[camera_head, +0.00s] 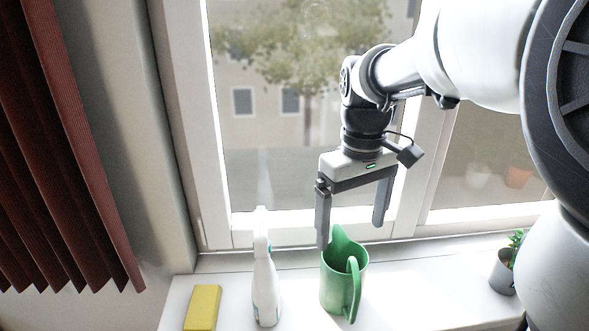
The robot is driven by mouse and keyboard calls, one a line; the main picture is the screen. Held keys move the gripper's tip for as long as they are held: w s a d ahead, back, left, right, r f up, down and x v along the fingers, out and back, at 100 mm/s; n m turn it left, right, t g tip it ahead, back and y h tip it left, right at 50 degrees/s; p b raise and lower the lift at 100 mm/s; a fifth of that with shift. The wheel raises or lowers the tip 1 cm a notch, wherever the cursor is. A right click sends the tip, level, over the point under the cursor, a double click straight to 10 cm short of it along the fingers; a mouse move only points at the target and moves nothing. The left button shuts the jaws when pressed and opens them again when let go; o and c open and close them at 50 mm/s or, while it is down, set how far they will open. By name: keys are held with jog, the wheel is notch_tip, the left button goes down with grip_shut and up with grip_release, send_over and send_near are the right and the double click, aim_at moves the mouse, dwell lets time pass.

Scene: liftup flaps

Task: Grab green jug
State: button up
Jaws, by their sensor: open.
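The green jug (335,289) stands upright on the white windowsill, with its handle toward the camera and its spout toward the window. My gripper (351,237) points down above the jug with its fingers wide apart and nothing between them. The left fingertip is close to the left side of the jug's rim; I cannot tell whether it touches. The right finger is up and to the right of the jug, near the window frame.
A white spray bottle (265,285) stands just left of the jug. A yellow block (203,308) lies farther left. A potted plant (504,270) stands at the right. The window (285,130) is behind, and a red curtain (65,150) hangs at the left.

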jog(key=b, duration=0.3)
send_near(344, 265)
jog(key=s+f, duration=0.1)
jog(key=f, duration=0.1)
jog(key=s+f, duration=0.2)
jog(key=f, duration=0.1)
jog(key=s+a+f, duration=0.1)
jog(key=f, duration=0.1)
jog(key=shift+s+f, duration=0.15)
jog(key=shift+s, duration=0.1)
jog(key=shift+p, duration=0.3)
jog(key=c, duration=1.4)
jog(key=shift+c, duration=0.7)
jog(key=shift+r, duration=0.25)
